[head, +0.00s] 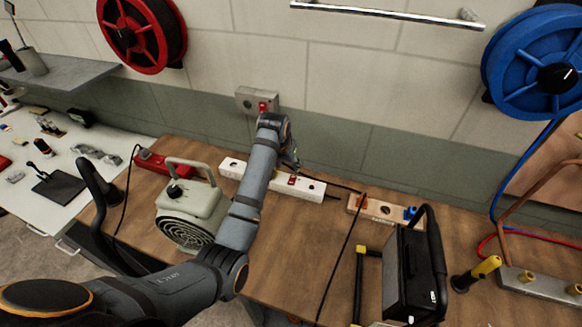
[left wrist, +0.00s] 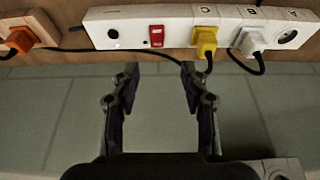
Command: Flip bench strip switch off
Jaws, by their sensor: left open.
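The white bench strip (head: 312,190) lies on the wooden bench near the wall, and my left arm covers its middle in the head view. In the left wrist view the strip (left wrist: 130,32) runs along the top, with the red switch (left wrist: 157,37), a yellow plug (left wrist: 205,42) at C and a white plug (left wrist: 250,42) at B. My left gripper (left wrist: 158,76) is open and empty, its fingertips apart to either side of the switch's line, short of the strip. I cannot tell the rocker's position.
A beige fan heater (head: 190,208) stands left of my arm. A wooden socket block (head: 384,209) lies right of the strip. A black boxed lamp (head: 412,270) stands at the right front. A grey wall box (head: 258,101) with a red switch is above the bench. Black cables cross the bench.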

